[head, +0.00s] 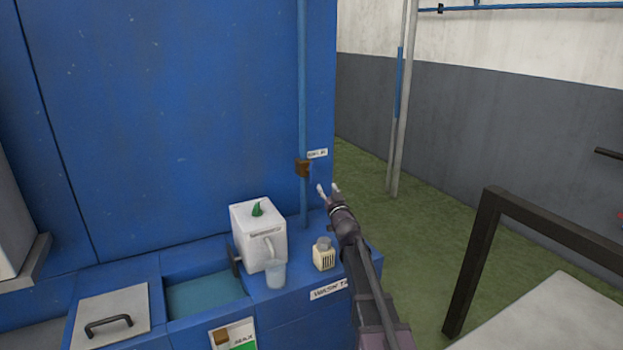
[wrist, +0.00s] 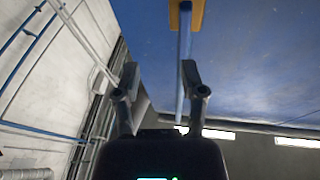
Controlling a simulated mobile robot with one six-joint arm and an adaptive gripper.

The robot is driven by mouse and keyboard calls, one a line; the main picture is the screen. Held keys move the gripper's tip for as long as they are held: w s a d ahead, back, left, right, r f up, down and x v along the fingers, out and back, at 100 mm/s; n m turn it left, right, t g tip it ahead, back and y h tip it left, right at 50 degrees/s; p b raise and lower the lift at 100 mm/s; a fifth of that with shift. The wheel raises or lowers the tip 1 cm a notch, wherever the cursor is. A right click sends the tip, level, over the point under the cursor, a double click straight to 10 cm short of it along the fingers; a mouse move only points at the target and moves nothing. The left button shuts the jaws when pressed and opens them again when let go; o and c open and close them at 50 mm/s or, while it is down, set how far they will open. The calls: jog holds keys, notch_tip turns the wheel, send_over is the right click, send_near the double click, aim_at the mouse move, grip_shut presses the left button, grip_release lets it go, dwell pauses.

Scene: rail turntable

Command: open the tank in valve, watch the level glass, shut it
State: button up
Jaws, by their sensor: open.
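A small brown-yellow valve block (head: 303,168) sits on a thin blue vertical pipe (head: 303,90) in front of the blue wall panel. A small white label (head: 317,153), too small to read surely, is beside it. In the wrist view the yellow valve part (wrist: 187,14) is at the top edge, beyond the fingertips, with the blue pipe (wrist: 186,48) below it. My gripper (head: 328,188) is open and empty, to the right of and slightly below the valve, apart from it in the head view. It also shows in the wrist view (wrist: 160,78). I cannot identify a level glass.
A basin of teal liquid (head: 205,296) and a grey handled lid (head: 110,312) are left. A dark frame (head: 480,250) stands right.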

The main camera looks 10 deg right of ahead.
aim_at(313, 173)
jog(key=shift+w+a+r+n+t+y+b, duration=0.1)
jog(key=shift+w+a+n+y+b, duration=0.15)
jog(key=shift+n+y, duration=0.35)
jog(key=shift+w+a+r+n+t+y+b, duration=0.1)
jog(key=shift+a+n+y+b, duration=0.25)
jog(key=shift+y, duration=0.5)
jog(key=shift+w+a+n+t+y+b, duration=0.1)
jog(key=shift+a+n+y, duration=0.25)
jog(key=shift+y, duration=0.4)
jog(key=shift+w+r, duration=0.1)
jog(key=shift+w, duration=0.05)
jog(key=shift+p+x, duration=1.5)
jog(key=shift+x, duration=2.15)
grip_shut()
